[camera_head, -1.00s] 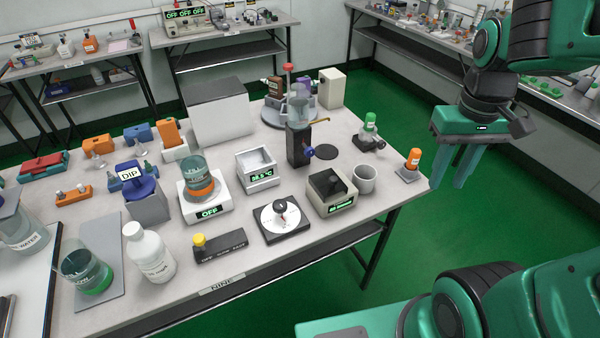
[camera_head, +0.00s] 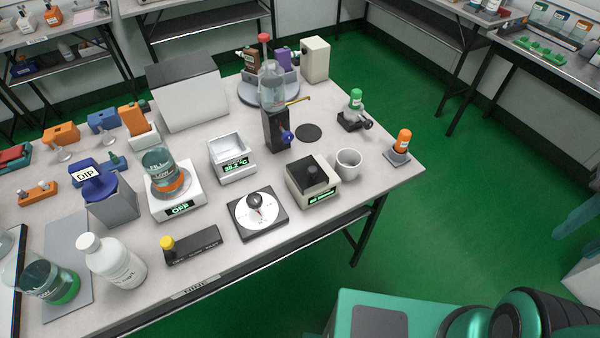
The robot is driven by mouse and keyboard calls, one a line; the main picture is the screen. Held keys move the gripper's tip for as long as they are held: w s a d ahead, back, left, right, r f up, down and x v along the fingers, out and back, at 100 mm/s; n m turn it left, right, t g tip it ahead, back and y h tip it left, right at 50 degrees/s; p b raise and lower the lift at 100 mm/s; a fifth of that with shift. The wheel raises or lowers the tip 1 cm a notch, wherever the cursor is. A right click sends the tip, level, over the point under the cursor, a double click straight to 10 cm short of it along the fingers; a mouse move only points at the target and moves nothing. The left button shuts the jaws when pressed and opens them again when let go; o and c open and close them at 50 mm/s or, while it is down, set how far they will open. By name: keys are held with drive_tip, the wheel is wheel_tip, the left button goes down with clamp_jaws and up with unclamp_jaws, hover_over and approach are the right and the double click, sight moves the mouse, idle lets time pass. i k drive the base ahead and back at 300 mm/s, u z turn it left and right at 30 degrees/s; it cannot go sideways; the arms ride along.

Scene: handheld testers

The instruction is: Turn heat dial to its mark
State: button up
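A dial (camera_head: 257,213) lies near the front edge of the table. It has a white round face on a square black plate, a dark knob standing up in its middle and a small red mark on the face. The lettering on it is too small to read. A teal piece at the right edge, partly cut off, looks like the fingers of my gripper (camera_head: 577,214). It is far to the right of the dial, beyond the table, and touches nothing on it. Whether the fingers are open or shut does not show.
Right of the dial stand a dark-topped box with a green display (camera_head: 312,183) and a white cup (camera_head: 348,163). Behind it is a white bath (camera_head: 232,158). A black bar with a yellow knob (camera_head: 191,246) and a plate with a beaker (camera_head: 177,203) are to the left. Green floor is clear right.

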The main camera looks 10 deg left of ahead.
sight(254, 200)
drive_tip(key=z, duration=1.4)
drive_tip(key=i, duration=0.7)
drive_tip(key=u, duration=2.75)
